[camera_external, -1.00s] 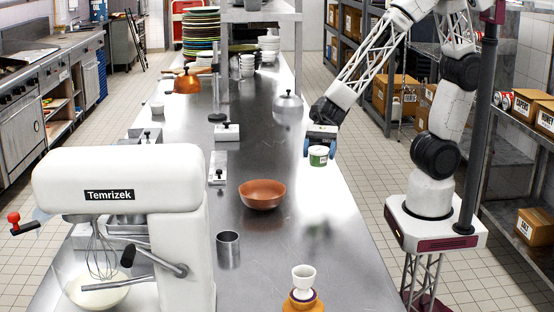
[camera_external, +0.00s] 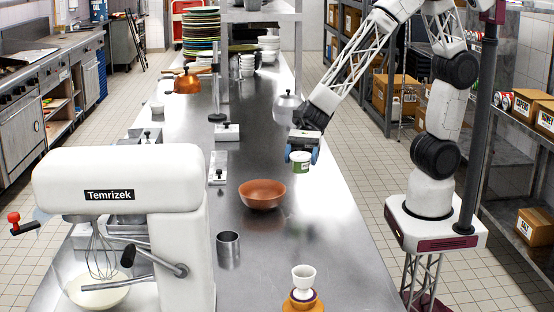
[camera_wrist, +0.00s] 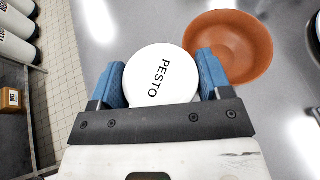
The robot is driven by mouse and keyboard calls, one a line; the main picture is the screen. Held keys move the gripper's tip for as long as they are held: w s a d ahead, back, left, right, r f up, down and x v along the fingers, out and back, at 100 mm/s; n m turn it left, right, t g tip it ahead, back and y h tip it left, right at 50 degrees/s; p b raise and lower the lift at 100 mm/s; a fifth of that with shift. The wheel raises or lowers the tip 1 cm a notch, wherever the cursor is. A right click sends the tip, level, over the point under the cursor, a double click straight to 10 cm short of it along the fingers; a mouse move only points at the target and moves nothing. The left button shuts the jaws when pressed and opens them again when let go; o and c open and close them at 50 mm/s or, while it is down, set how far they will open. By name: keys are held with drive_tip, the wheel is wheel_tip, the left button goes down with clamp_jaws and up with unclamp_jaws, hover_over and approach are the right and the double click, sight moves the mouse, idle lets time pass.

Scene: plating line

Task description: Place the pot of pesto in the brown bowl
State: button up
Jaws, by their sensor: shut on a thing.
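The pot of pesto (camera_external: 300,166) is a small green pot with a white lid. My gripper (camera_external: 302,155) is shut on it and holds it above the steel counter, to the right of and beyond the brown bowl (camera_external: 262,196). In the wrist view the white lid marked PESTO (camera_wrist: 160,76) sits between the two blue fingers of my gripper (camera_wrist: 161,80). The brown bowl (camera_wrist: 243,42) stands at the upper right there, and its visible inside is empty. The pot's underside is hidden in the wrist view.
A metal cup (camera_external: 228,250) and a white egg cup (camera_external: 304,279) on an orange stand are nearer the camera. A white mixer (camera_external: 130,200) stands at left. The counter right of the bowl is clear.

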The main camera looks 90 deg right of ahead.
drive_tip(key=w+a, duration=0.4)
drive_tip(key=w, duration=0.4)
drive_tip(key=shift+w+f, duration=0.35)
drive_tip(key=shift+f, duration=0.1)
drive_tip(key=shift+f, duration=0.15)
drive_tip(key=shift+f, duration=1.6)
drive_tip(key=shift+f, duration=0.65)
drive_tip(key=o, duration=1)
drive_tip(key=shift+c, duration=0.2)
drive_tip(key=shift+r, duration=0.1)
